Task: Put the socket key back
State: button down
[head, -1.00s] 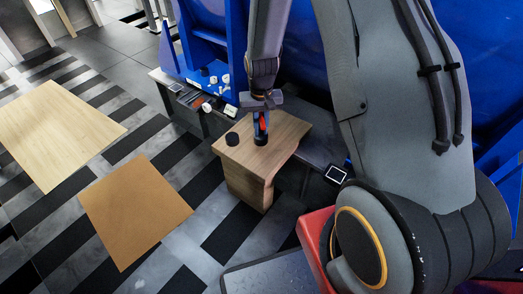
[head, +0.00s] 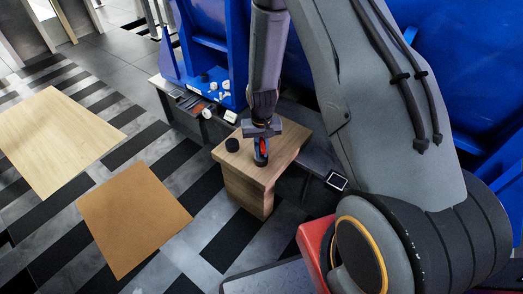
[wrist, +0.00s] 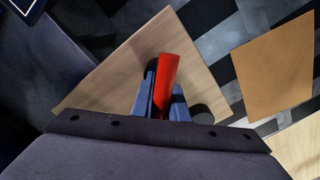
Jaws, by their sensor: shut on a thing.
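My gripper (head: 261,143) is shut on a red, rod-like thing, which I take to be the socket key (head: 262,149). In the wrist view the red key (wrist: 167,82) stands out between the two blue-grey fingers (wrist: 160,98). It is over the top of a wooden block (head: 238,170). A dark round part shows under the fingers; I cannot tell if it belongs to the key or touches the wood. A short black cylinder (head: 232,145) stands on the block left of the gripper, apart from it; it is partly hidden in the wrist view.
A low bench (head: 178,99) with small white and dark parts stands behind, against blue machinery (head: 208,50). A dark surface with a small screen (head: 337,180) lies right of the block. Two flat tan panels (head: 133,216) (head: 55,140) lie on the striped floor at left.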

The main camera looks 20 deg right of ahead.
jog(key=shift+f, duration=0.15)
jog(key=c, duration=1.7)
grip_release()
jog(key=shift+c, duration=0.2)
notch_tip(320, 180, up, 13)
jog(key=shift+s+f+p, duration=0.1)
jog(key=shift+p, duration=0.6)
jog(key=s+a+r+n, duration=0.1)
jog(key=s+a+r, duration=0.2)
jog(key=s+r, duration=0.35)
jog(key=s+a+r+n, duration=0.1)
jog(key=s+a+r, duration=0.15)
jog(key=r, duration=0.65)
jog(key=s+a+r+n, duration=0.1)
jog(key=s+r, duration=0.3)
jog(key=s, duration=0.4)
jog(key=s+a+r, duration=0.1)
jog(key=s+r, duration=0.3)
jog(key=s, duration=0.3)
jog(key=shift+s+r+n+y, duration=0.15)
jog(key=shift+s+n+y, duration=0.15)
jog(key=shift+s+n, duration=0.1)
